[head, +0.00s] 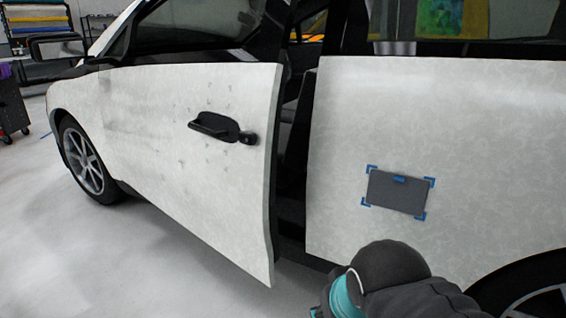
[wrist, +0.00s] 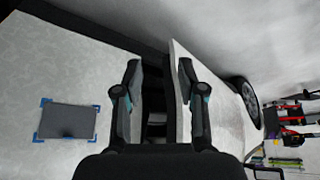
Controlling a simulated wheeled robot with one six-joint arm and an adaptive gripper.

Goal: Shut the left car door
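The left car door (head: 190,150) is white with a black handle (head: 222,131) and stands ajar, swung outward. A dark gap shows between its rear edge and the white rear body panel (head: 440,120). In the wrist view, turned sideways, the door (wrist: 222,108) is on the right, its edge running upright near my right finger. My gripper (wrist: 160,68) is open, its two fingers apart with the dark door gap behind them. Whether a finger touches the door cannot be told. In the head view my arm shows at the bottom, and the fingers are not visible.
A grey rectangle with blue corner marks (head: 397,192) is on the rear panel. A front wheel (head: 82,157) is at left and a rear wheel (head: 530,292) at bottom right. A dark cart (head: 12,105) stands far left. The floor left of the door is clear.

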